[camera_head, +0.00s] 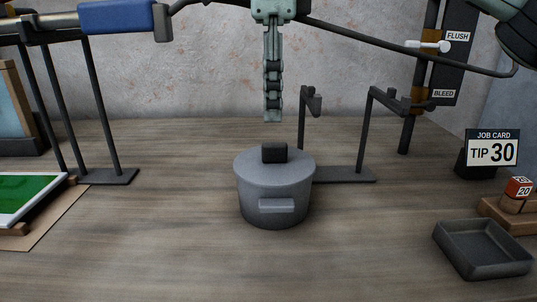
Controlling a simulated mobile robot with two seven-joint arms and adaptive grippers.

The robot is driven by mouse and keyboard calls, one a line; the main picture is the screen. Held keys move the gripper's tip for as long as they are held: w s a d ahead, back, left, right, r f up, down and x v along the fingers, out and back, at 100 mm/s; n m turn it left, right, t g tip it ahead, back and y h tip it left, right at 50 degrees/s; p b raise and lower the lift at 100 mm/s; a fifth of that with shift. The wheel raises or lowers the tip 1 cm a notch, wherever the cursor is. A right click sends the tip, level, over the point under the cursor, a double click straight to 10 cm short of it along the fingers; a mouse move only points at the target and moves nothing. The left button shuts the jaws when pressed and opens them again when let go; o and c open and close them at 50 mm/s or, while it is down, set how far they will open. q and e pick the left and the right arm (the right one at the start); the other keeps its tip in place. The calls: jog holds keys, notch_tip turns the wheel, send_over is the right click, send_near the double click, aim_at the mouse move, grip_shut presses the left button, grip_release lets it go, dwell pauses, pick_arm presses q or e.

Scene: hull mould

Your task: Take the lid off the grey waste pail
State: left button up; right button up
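The grey waste pail (274,206) stands upright on the wooden table in the middle of the view. Its grey lid (250,161) sits on top, with a dark block-shaped knob (274,153) at its centre. A small grip juts from the pail's front. My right gripper (273,117) points straight down above the knob in the picture, with a visible gap between them. Its fingers show edge-on as one column, so I cannot tell whether they are open or shut. No part of the knob is hidden by it. My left gripper is not in view.
A dark stand with two upright hooks (345,174) is behind and right of the pail. A dark tray (466,262), a red block (518,191) and a job card (492,148) are at right. A green panel (27,194) lies at left. The table in front is clear.

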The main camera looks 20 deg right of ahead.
aim_at(275, 143)
jog(key=f, duration=0.6)
jog(key=shift+s+d+f, duration=0.1)
jog(key=shift+s+d, duration=0.05)
jog(key=shift+s, duration=0.15)
jog(key=shift+c, duration=0.5)
grip_shut()
